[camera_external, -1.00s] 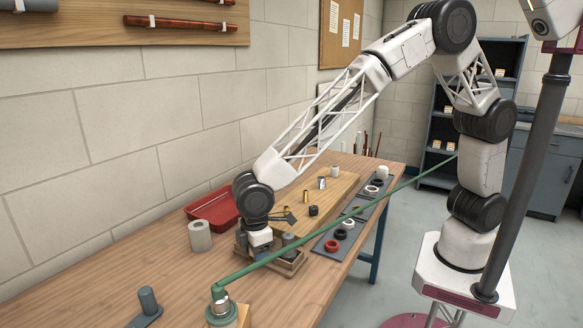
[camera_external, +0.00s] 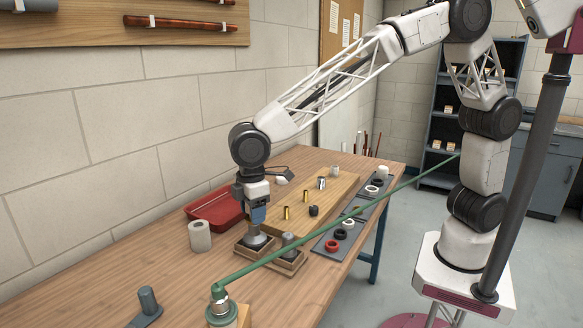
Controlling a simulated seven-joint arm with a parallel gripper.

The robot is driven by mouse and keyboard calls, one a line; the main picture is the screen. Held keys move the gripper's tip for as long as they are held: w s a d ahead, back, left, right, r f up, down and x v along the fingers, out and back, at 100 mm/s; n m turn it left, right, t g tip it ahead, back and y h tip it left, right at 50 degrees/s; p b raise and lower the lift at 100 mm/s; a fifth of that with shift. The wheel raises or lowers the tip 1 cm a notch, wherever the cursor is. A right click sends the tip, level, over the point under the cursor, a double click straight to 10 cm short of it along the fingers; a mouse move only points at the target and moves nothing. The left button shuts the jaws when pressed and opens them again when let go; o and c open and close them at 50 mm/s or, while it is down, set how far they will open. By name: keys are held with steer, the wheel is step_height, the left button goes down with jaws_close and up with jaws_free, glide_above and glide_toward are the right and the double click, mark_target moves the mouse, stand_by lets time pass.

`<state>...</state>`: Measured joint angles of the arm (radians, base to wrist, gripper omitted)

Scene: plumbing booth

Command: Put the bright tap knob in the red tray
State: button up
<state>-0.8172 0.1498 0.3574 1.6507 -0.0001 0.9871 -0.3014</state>
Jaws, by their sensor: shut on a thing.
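The red tray (camera_external: 212,212) lies on the workbench against the wall, left of and behind my gripper. My gripper (camera_external: 258,226) points straight down over the left part of a small wooden box (camera_external: 287,266). It is shut on a grey, shiny, rounded piece, which looks like the bright tap knob (camera_external: 258,241). The knob is low, at the box; I cannot tell whether it still touches the box floor. A darker grey knob (camera_external: 288,240) stands in the right part of the box.
A green pipe (camera_external: 330,228) slants across in front of the box. A white roll (camera_external: 200,236) stands beside the red tray. A wooden board (camera_external: 325,197) holds small brass and metal pieces. A dark strip with rings (camera_external: 340,236) lies to the right.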

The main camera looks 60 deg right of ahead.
steer(key=w+d+n, duration=0.1)
steer(key=w+d, duration=0.7)
steer(key=d, duration=0.3)
steer(key=w+d+n, duration=0.1)
steer(key=w+d, duration=0.6)
steer(key=d, duration=0.4)
steer(key=f, duration=1)
steer(key=shift+a+f, duration=0.3)
steer(key=shift+f, duration=0.1)
glide_above(218, 216)
steer(key=shift+a+f, duration=0.15)
steer(key=shift+f, duration=0.6)
steer(key=shift+f, duration=0.1)
steer(key=shift+f, duration=1.65)
steer(key=shift+f, duration=0.15)
